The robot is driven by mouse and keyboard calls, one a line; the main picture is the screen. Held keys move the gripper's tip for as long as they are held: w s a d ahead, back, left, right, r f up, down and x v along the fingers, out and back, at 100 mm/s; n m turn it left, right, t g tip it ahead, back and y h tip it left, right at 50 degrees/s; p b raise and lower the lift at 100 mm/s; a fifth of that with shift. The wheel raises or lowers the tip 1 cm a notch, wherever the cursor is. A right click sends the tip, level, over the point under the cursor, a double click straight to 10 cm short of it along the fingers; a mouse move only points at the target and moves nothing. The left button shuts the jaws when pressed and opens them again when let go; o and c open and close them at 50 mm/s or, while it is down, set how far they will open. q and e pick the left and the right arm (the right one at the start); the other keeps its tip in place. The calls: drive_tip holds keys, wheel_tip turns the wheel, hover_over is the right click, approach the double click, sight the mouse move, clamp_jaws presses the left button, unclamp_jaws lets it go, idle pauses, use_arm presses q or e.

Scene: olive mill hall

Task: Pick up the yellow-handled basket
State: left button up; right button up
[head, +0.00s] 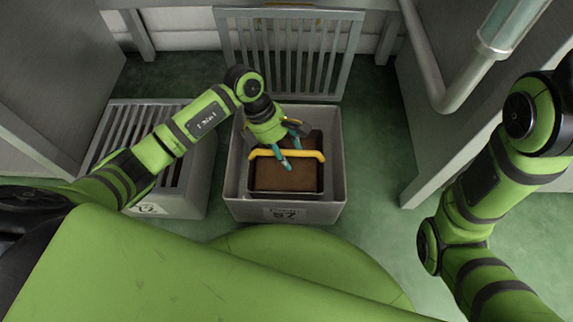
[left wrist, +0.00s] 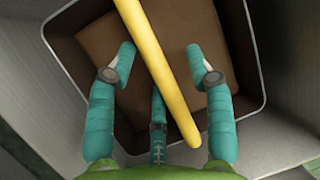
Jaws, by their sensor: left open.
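The basket (head: 254,192) is a dark tray-like container with a yellow handle (head: 307,155) arching across its top. It stands inside a grey crate (head: 232,208) and holds brown, flat-faced contents (head: 287,179). My left gripper (head: 291,146) is over the basket with its teal fingers open at the handle. In the left wrist view the handle (left wrist: 160,70) runs diagonally between the spread fingers, and the basket's rim (left wrist: 262,75) shows below. I cannot tell whether any finger touches the handle. My right gripper is out of view.
A slatted grey crate (head: 195,175) stands left of the basket's crate. A slatted grey panel (head: 290,55) stands upright behind it. Grey cabinets flank both sides, with a pipe (head: 495,45) at the right. Green floor (head: 375,150) is clear to the right of the crate.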

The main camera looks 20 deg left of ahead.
use_arm(q)
drive_tip(key=shift+f, duration=0.1)
clamp_jaws()
idle(0.3)
